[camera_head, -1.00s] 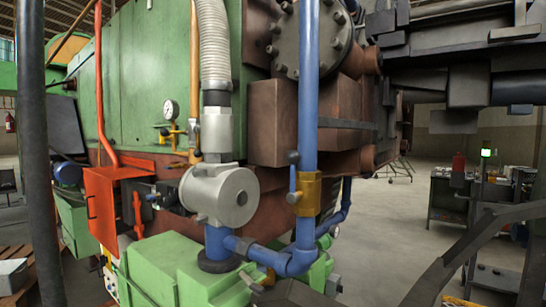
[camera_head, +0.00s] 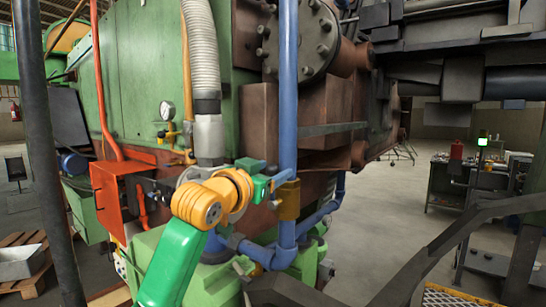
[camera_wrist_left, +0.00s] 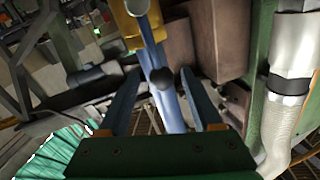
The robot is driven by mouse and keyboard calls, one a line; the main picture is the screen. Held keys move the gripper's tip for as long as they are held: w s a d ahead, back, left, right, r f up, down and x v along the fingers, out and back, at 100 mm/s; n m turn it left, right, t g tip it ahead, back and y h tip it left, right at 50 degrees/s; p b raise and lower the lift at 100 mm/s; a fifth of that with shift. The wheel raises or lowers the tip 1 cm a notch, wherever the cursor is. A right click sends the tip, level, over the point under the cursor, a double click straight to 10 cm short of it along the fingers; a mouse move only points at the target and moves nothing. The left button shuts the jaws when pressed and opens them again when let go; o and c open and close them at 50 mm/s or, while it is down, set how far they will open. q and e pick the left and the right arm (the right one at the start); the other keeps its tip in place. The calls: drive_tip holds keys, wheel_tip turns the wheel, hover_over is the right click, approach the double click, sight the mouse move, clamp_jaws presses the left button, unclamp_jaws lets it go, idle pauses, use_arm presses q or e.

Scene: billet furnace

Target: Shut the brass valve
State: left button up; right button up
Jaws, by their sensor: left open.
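The brass valve (camera_head: 289,201) sits on a vertical blue pipe (camera_head: 288,90), partly hidden behind my left gripper in the head view. It also shows at the top edge of the left wrist view (camera_wrist_left: 137,7). A blue lever (camera_wrist_left: 150,45) runs from it along the pipe and ends in a dark round knob (camera_wrist_left: 162,78). My left gripper (camera_head: 280,174) is beside the pipe just above the valve. In the left wrist view its two open fingers (camera_wrist_left: 161,75) lie either side of the knob, with gaps visible. My right gripper is out of view.
A green machine (camera_head: 135,85) with a pressure gauge (camera_head: 167,110) and a red-orange box (camera_head: 117,192) stands at left. A bolted flange (camera_head: 302,40) is close behind the pipe. A dark railing (camera_head: 450,240) crosses the right foreground. Open floor lies beyond it.

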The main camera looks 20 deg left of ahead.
use_arm(q)
drive_tip(key=shift+w, duration=0.75)
drive_tip(key=shift+s+f, duration=0.1)
drive_tip(key=shift+s, duration=0.1)
clamp_jaws()
idle(0.6)
